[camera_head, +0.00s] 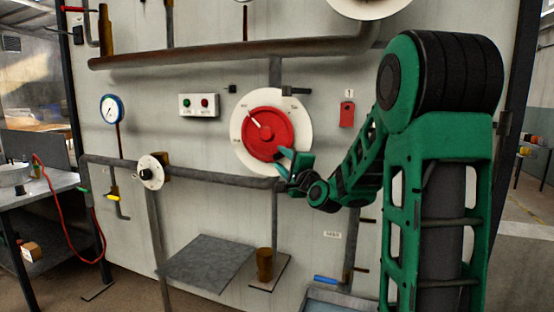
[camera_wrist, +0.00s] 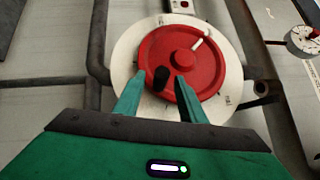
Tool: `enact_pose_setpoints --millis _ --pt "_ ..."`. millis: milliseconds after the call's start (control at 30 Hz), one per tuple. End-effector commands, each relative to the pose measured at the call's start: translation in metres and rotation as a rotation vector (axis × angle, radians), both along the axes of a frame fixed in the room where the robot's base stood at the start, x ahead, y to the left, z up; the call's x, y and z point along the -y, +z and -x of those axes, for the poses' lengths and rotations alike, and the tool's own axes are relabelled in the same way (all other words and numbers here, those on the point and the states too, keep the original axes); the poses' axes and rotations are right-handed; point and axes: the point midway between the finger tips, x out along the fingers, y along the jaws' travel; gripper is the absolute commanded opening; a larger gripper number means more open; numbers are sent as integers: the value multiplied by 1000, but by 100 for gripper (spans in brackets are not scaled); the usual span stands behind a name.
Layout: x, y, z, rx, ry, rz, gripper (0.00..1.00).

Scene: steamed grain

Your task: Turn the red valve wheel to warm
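The red valve wheel (camera_head: 266,134) sits on a round white dial plate (camera_head: 301,109) on the wall panel; both also show in the wrist view, the wheel (camera_wrist: 205,70) and the plate (camera_wrist: 122,58). A white pointer mark on the wheel points to the upper left in the head view. The dial's labels are too small to read. A black knob (camera_wrist: 161,78) stands out from the wheel. My gripper (camera_head: 284,158) is at the wheel's lower right edge in the head view. In the wrist view my gripper (camera_wrist: 160,92) is open, its fingers apart on either side of the knob.
A grey pipe (camera_head: 215,177) runs below the dial, and a thicker pipe (camera_head: 200,53) crosses above it. A button box (camera_head: 199,105) is left of the dial, a red tag (camera_head: 347,114) right of it. A grey shelf (camera_head: 207,259) juts out below.

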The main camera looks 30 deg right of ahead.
Motion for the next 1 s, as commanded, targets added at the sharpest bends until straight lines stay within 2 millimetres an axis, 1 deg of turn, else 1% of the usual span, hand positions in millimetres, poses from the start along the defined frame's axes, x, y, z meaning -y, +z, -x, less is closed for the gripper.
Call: enact_pose_setpoints --millis 33,100,233,400,600,633,667,700,767,800,867,900,1000 --pt "0 1 -8 0 2 0 37" --pt "1 2 -17 0 2 0 37" --pt "3 4 -28 0 1 0 37" --pt "4 5 -33 0 0 1 37" --pt "4 5 -33 0 0 1 37" --pt "4 5 -33 -1 0 1 35" --pt "4 5 -33 -1 0 1 28" --pt "4 5 -33 -1 0 1 18" --pt "4 4 -33 -1 0 1 4" --pt "4 4 -33 -1 0 1 0" --pt "4 4 -33 -2 0 1 0" --pt "12 4 -33 -2 -2 -2 0" --pt "6 4 -33 -5 0 2 0"
